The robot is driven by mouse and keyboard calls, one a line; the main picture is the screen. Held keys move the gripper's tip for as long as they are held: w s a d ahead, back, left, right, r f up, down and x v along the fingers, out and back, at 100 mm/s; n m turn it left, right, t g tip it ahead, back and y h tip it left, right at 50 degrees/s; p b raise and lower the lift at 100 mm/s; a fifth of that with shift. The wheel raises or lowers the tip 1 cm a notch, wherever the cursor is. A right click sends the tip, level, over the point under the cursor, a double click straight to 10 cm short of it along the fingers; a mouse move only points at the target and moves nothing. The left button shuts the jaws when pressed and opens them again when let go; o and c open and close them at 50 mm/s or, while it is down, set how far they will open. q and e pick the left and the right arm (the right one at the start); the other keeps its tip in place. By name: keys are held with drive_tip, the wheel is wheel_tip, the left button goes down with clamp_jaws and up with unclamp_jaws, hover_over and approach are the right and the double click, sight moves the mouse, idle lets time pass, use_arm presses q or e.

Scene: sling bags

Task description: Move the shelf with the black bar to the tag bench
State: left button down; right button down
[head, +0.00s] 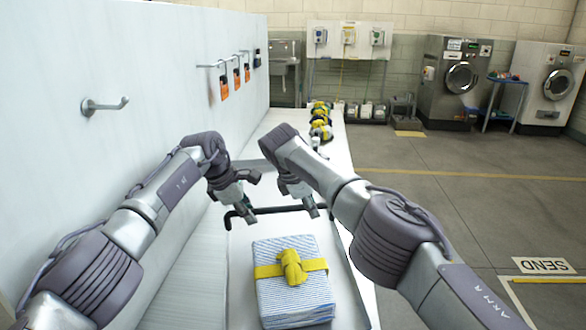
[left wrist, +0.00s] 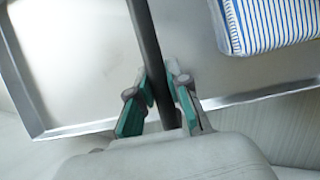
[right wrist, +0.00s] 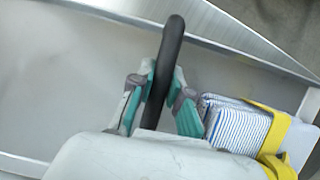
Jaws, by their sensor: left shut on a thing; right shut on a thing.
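The shelf (head: 240,272) is a pale metal tray with a raised rim, below my grippers in the head view. Its black bar (head: 275,210) runs across the tray's far part. My left gripper (head: 247,212) is shut on the bar near its left end; the left wrist view shows the bar (left wrist: 148,45) between the fingers. My right gripper (head: 308,207) is shut on the bar near its right end, also seen in the right wrist view (right wrist: 158,95). A blue-striped bundle with a yellow strap (head: 292,285) lies on the shelf. I cannot tell which surface is the tag bench.
A long white surface (head: 340,150) runs away along the white wall, with yellow and black items (head: 320,118) on it. Orange tags (head: 237,80) hang from wall hooks, and an empty hook (head: 105,105) sticks out nearer. Open floor (head: 450,195) lies right; washing machines (head: 455,80) stand behind.

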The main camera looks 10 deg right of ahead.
use_arm(q)
drive_tip(key=shift+s+d+r, duration=0.1)
drive_tip(key=shift+s+r, duration=0.1)
drive_tip(key=shift+s, duration=0.05)
use_arm(e)
drive_tip(key=shift+s+r, duration=0.15)
drive_tip(key=shift+r, duration=0.05)
use_arm(q)
drive_tip(key=shift+w+f, duration=0.15)
drive_tip(key=shift+f, duration=0.1)
use_arm(e)
drive_tip(key=shift+f, duration=0.3)
use_arm(q)
drive_tip(key=c, duration=1.5)
unclamp_jaws()
drive_tip(key=shift+f, duration=0.15)
use_arm(e)
drive_tip(key=c, duration=1.5)
unclamp_jaws()
drive_tip(key=shift+f, duration=0.1)
use_arm(q)
drive_tip(key=o, duration=0.4)
use_arm(e)
drive_tip(key=o, duration=0.4)
use_arm(q)
drive_tip(key=shift+r, duration=0.2)
